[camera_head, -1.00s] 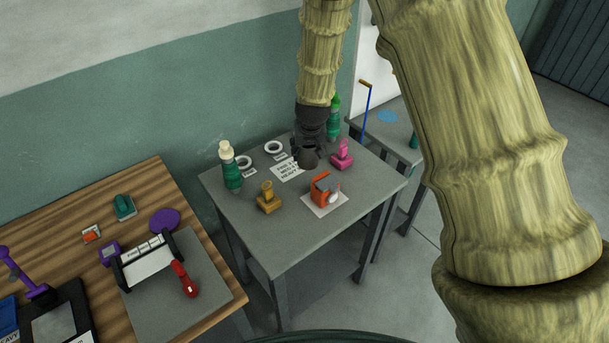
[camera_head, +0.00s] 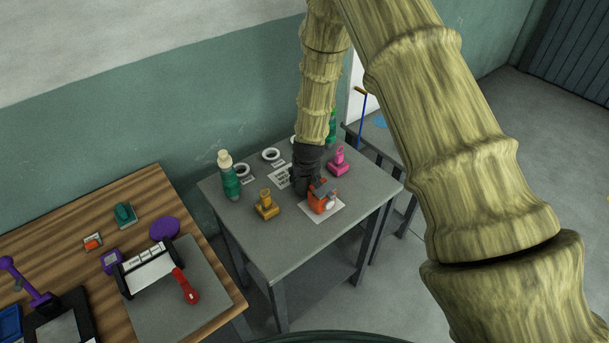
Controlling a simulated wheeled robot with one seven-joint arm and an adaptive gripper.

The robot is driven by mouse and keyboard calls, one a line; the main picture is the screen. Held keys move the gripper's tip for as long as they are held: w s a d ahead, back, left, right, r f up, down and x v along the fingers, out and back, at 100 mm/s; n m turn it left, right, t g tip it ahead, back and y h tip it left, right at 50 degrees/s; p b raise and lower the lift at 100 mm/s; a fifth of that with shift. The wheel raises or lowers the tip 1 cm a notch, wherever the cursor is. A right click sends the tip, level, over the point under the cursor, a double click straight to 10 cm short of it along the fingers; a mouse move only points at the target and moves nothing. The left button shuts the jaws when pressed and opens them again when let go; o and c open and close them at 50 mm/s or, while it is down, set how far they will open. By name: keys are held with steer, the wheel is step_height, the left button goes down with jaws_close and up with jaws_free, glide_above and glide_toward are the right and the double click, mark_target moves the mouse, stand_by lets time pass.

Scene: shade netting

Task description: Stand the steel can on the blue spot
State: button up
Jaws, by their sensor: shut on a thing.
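My gripper (camera_head: 306,176) is black and points down over the middle of the grey table, left of and behind the orange device. It is shut on a dark grey cylinder, which looks like the steel can (camera_head: 303,188); the fingers and the can blend together, so its outline is hard to make out. I cannot tell whether the can touches the table or the orange device. The blue spot (camera_head: 380,121) lies on a smaller grey table at the back right, partly hidden by my arm.
The grey table (camera_head: 285,245) holds an orange device (camera_head: 321,201) on a white sheet, a yellow stamp-like object (camera_head: 266,206), a pink one (camera_head: 338,161) and a green bottle (camera_head: 229,178). A blue stick with a brown handle (camera_head: 362,118) stands by the small table.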

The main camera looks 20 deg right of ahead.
steer(key=shift+f, duration=0.1)
steer(key=o, duration=1.1)
